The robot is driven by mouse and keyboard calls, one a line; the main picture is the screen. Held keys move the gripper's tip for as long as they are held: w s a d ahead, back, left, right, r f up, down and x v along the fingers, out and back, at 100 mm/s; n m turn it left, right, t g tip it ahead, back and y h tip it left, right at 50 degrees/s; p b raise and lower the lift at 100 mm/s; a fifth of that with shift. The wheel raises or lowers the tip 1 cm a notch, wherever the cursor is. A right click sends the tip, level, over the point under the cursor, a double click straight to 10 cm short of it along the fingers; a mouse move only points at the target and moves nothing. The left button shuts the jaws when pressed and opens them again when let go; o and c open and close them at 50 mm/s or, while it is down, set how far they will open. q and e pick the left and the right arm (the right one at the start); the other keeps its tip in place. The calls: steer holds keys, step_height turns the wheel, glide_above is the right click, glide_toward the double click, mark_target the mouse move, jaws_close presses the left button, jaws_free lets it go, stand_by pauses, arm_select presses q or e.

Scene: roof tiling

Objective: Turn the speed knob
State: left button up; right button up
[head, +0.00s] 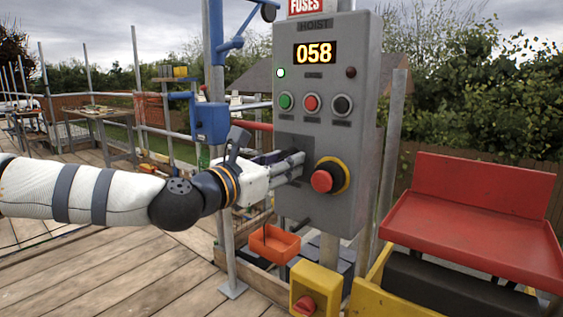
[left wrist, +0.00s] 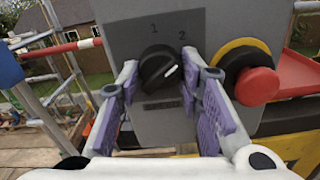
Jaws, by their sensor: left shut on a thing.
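The speed knob (left wrist: 158,66) is a round black knob with a white pointer line, on the grey hoist panel (head: 325,100). It sits below the marks 1 and 2 in the left wrist view. Its pointer slants up to the right, toward the 2. My left gripper (head: 299,160) reaches the panel from the left, beside the red stop button. In the left wrist view its purple-padded fingers (left wrist: 163,85) are on both sides of the knob, shut on it. In the head view the fingers mostly hide the knob. My right gripper is not in view.
A red mushroom button (head: 322,181) on a yellow ring sticks out just right of the knob. A blue bracket (head: 210,122) on a scaffold pole stands left of the panel. An orange tray (head: 274,243) is below.

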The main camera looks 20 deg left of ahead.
arm_select(q)
steer(key=shift+m+p, duration=0.6)
steer(key=shift+m, duration=3)
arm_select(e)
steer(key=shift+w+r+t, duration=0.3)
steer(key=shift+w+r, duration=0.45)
arm_select(q)
steer(key=o, duration=1.2)
steer(key=shift+a, duration=0.1)
steer(key=v, duration=1.2)
